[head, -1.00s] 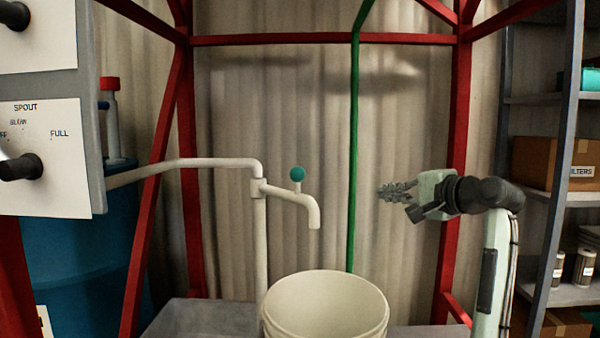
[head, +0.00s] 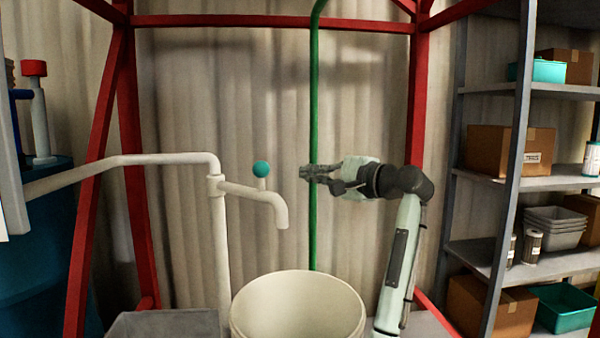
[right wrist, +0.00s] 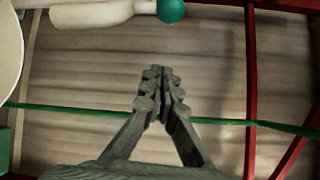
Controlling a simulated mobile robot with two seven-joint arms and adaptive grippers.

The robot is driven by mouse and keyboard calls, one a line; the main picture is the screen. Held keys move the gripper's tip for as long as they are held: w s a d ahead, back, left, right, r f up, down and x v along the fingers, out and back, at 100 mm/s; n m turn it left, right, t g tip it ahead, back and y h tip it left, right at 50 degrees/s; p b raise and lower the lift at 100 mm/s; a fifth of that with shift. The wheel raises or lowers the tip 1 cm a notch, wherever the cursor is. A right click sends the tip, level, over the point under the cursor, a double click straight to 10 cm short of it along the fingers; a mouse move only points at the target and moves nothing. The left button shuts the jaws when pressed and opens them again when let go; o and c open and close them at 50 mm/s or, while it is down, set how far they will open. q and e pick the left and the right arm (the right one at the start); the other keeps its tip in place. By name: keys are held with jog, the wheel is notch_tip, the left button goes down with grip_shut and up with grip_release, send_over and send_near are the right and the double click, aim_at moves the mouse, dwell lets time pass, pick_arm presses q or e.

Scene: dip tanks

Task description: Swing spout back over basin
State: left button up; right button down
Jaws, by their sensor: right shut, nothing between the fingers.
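The cream spout (head: 255,196) reaches right from its upright pipe and ends in a downturned tip above the white bucket (head: 298,310). A teal ball knob (head: 261,169) stands on top of the spout, and it also shows at the top of the right wrist view (right wrist: 170,9). The cream spout (right wrist: 98,12) lies beside it there. My right gripper (head: 304,172) points left, shut and empty, to the right of the knob and apart from it. Its closed fingers (right wrist: 160,78) fill the middle of the right wrist view. My left gripper is not in view. The inside bottom of the bucket is hidden.
A green vertical pipe (head: 314,100) stands close by my right gripper. A red frame (head: 417,90) surrounds the area. A grey basin (head: 165,323) sits left of the bucket. Shelves (head: 560,185) with boxes and bins stand at right, and a blue drum (head: 35,250) at left.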

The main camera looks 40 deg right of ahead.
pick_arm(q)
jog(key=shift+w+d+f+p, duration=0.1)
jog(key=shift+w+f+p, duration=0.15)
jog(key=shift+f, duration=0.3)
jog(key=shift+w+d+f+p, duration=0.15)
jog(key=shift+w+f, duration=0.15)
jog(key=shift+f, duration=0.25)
pick_arm(e)
jog(key=w+a, duration=0.4)
jog(key=w, duration=0.2)
jog(key=shift+w+a, duration=0.25)
jog(key=shift+w, duration=0.1)
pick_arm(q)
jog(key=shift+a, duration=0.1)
pick_arm(e)
jog(key=shift+r, duration=0.1)
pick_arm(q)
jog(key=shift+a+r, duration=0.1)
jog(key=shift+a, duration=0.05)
